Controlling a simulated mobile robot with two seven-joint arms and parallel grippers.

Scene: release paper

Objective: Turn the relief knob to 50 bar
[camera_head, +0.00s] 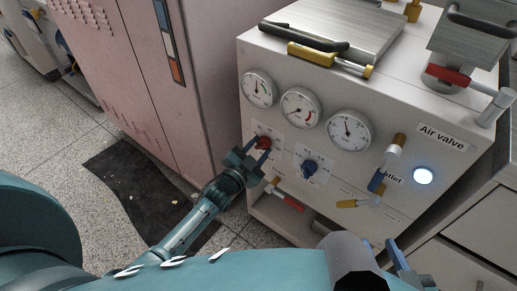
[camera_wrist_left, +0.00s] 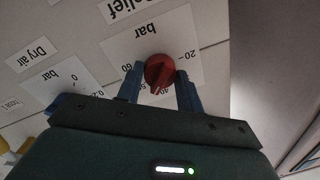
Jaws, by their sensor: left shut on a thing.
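The red relief knob (camera_wrist_left: 158,70) sits on a white scale plate marked "bar" under the word Relief, upside down in the left wrist view. Its narrow end points down toward the 40 mark; the exact reading is hard to tell. My left gripper (camera_wrist_left: 159,78) is shut on the knob, one blue finger on each side. In the head view the knob (camera_head: 263,142) is partly behind the left gripper (camera_head: 258,150). Blue finger-like parts of my right gripper (camera_head: 384,248) show at the bottom; their opening is unclear.
A blue knob (camera_head: 309,168) sits to the right of the red one. Three round gauges, including the left gauge (camera_head: 257,89), are above. A yellow-handled valve (camera_head: 359,203), a red-handled valve (camera_head: 286,197) and a lit outlet button (camera_head: 423,176) are nearby. A pink cabinet (camera_head: 165,85) stands left.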

